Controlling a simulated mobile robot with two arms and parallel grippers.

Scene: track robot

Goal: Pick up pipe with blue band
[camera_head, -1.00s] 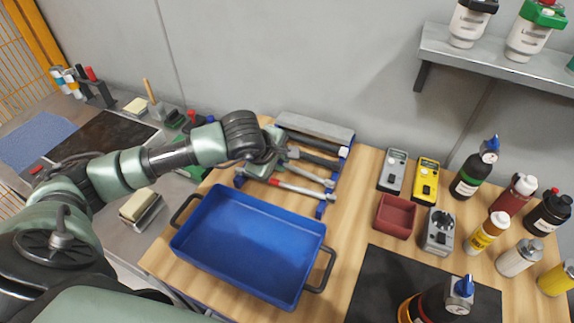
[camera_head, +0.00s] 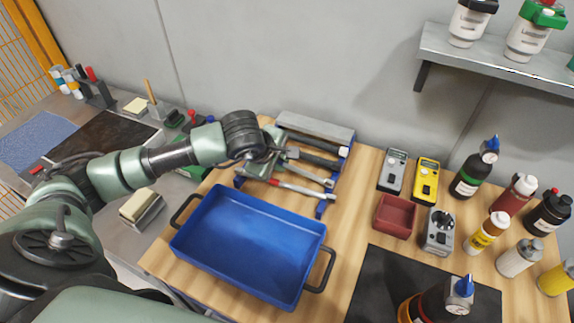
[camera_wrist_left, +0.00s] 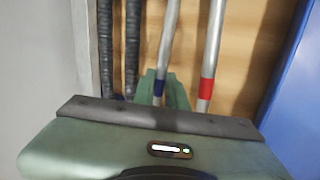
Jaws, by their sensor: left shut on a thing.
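The pipe with the blue band (camera_wrist_left: 167,45) is grey and shows in the left wrist view running up between the green fingers of my left gripper (camera_wrist_left: 163,88). The fingers are shut on it close to its blue band. In the head view my left gripper (camera_head: 266,166) is over the left part of the pipe rack and hides part of that pipe (camera_head: 310,175). A grey pipe with a red band (camera_wrist_left: 212,50) lies beside it, also seen in the head view (camera_head: 303,190). My right gripper is not in view.
Two dark ribbed pipes (camera_wrist_left: 118,45) lie on the other side of the held pipe. The rack has blue supports (camera_head: 322,208). A blue tray (camera_head: 248,277) with black handles stands in front. A red box (camera_head: 396,216), meters and bottles stand on the right.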

